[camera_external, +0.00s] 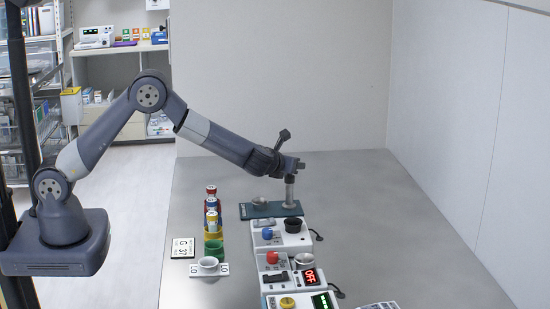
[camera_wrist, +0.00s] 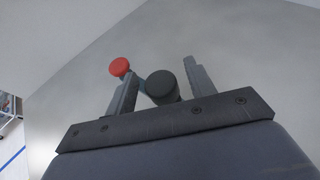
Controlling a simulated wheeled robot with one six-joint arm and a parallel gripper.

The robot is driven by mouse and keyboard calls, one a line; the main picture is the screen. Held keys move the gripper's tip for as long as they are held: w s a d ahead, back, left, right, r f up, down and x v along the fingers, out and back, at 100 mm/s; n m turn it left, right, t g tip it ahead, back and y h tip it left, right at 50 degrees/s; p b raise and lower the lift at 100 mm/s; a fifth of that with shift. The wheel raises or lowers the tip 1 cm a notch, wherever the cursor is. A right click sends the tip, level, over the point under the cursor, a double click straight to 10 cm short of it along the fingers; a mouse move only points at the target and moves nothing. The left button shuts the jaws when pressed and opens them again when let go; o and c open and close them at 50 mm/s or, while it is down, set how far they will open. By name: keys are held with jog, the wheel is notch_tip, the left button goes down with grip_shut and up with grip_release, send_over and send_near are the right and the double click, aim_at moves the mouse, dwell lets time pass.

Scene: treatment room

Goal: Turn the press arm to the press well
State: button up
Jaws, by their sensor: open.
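The press stands at the far end of the grey table, with a flat teal base (camera_external: 258,212), a small pale round well (camera_external: 260,202) at its left and an upright grey post (camera_external: 290,190) at its right. In the wrist view a dark round cap (camera_wrist: 161,85) shows between my fingers, with a short bar running left to a red knob (camera_wrist: 119,67) by the left finger. My gripper (camera_external: 297,163) is at the top of the post; in the wrist view its fingers (camera_wrist: 160,70) are open, one each side of the cap. Contact cannot be told.
White devices with a blue knob (camera_external: 267,234), a red knob (camera_external: 272,258) and a red display (camera_external: 309,276) stand in front of the press. The table's right side is mostly clear.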

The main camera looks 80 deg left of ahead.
jog(key=shift+c, duration=0.5)
grip_shut()
